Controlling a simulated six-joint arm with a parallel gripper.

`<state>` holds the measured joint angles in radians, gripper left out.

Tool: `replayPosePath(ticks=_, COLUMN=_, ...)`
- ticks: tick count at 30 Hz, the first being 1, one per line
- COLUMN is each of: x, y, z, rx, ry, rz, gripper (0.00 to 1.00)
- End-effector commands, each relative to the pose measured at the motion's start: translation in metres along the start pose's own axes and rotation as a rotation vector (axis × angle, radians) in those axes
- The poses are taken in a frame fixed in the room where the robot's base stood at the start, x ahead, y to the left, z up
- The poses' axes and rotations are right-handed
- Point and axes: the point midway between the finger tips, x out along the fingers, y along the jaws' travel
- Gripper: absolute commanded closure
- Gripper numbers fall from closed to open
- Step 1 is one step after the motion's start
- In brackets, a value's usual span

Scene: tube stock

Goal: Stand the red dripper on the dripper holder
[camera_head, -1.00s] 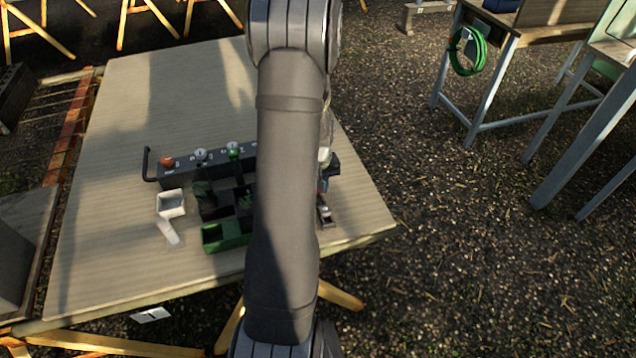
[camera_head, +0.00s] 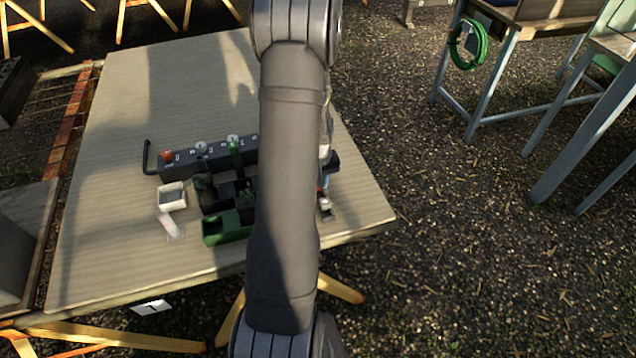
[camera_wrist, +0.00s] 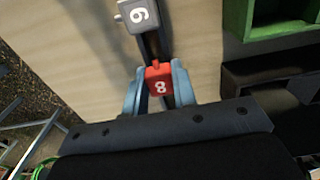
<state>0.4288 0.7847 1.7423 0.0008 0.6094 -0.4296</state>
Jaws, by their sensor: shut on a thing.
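The red dripper (camera_wrist: 158,79), a small block marked 8, sits between the two light-blue fingers of my gripper (camera_wrist: 158,88) in the wrist view. The fingers are shut on it. A grey block (camera_wrist: 139,14) marked 9 or 6 is just beyond it, on a dark strip (camera_wrist: 153,45) that runs under both. I cannot tell whether the red dripper still touches this strip. In the head view my arm hides most of the gripper. The dripper holder may be the long dark bar (camera_head: 184,166) with a handle, bearing red, white and green round tops.
A green open box (camera_head: 228,229) and dark compartments (camera_head: 212,203) stand on the wooden table (camera_head: 110,250), left of my arm. A white cup (camera_head: 171,195) and a pale tube-like piece (camera_head: 170,224) are further left. The table's far part is clear.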

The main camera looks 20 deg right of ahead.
Motion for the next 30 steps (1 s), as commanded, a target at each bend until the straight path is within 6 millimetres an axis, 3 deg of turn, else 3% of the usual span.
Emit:
replayPosePath(ticks=1, x=0.007, y=-0.001, z=0.003, rx=0.0, ry=-0.007, rz=-0.003, gripper=0.97)
replayPosePath(ticks=2, x=0.007, y=-0.001, z=0.003, rx=0.0, ry=-0.007, rz=-0.003, gripper=0.73)
replayPosePath(ticks=5, x=0.007, y=-0.001, z=0.003, rx=0.0, ry=-0.007, rz=-0.003, gripper=0.57)
replayPosePath(ticks=10, x=0.004, y=-0.001, z=0.003, rx=0.0, ry=-0.006, rz=-0.003, gripper=0.57)
replayPosePath(ticks=12, x=-0.002, y=-0.001, z=0.003, rx=0.0, ry=-0.006, rz=-0.003, gripper=0.5)
replayPosePath(ticks=14, x=-0.01, y=-0.001, z=0.002, rx=0.0, ry=-0.003, rz=-0.002, gripper=0.5)
replayPosePath(ticks=30, x=-0.125, y=-0.001, z=0.001, rx=0.0, ry=0.005, rz=0.003, gripper=0.5)
